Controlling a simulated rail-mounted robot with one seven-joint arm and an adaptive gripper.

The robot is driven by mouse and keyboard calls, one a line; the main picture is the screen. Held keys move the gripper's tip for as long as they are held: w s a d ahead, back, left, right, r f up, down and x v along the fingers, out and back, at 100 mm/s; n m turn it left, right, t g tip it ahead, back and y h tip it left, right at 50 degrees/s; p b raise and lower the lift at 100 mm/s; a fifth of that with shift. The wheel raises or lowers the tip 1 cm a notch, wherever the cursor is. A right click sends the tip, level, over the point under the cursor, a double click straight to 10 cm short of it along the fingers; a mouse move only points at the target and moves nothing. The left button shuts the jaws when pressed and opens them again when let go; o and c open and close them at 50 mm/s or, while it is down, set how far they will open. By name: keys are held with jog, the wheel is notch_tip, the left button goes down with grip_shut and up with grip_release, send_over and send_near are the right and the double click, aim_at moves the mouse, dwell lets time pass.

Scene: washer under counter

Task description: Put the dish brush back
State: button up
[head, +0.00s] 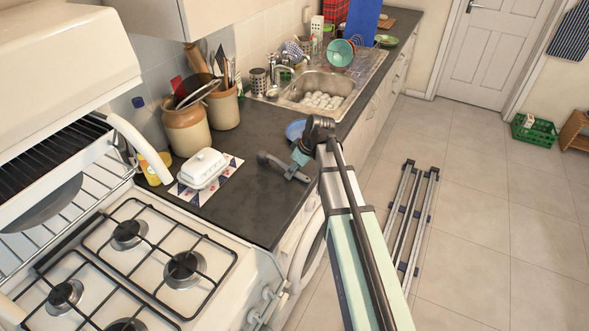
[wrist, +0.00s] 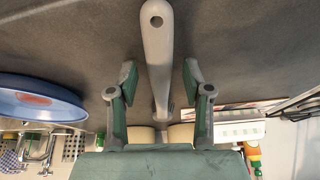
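The dish brush (head: 284,168) is a grey brush lying on the dark counter, near its front edge and to the right of the butter dish. In the wrist view its grey handle (wrist: 157,50), with a hole in the end, runs between the fingers of my gripper (wrist: 160,85). Both green pads stand apart from the handle, with a gap on each side. My gripper (head: 301,158) is open and low over the counter at the brush. The brush's bristles cannot be made out.
A blue plate (head: 296,130) lies close to my gripper. A white butter dish (head: 203,167) is on the left, and utensil crocks (head: 187,128) stand by the wall. A sink (head: 322,90) and perforated metal holder (head: 259,81) are farther right. A gas stove (head: 150,262) is in front.

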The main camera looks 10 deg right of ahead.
jog(key=shift+r, duration=0.1)
jog(key=b+v, duration=0.5)
jog(key=v, duration=1.2)
jog(key=shift+w+d+r, duration=0.15)
jog(key=shift+w+d, duration=0.05)
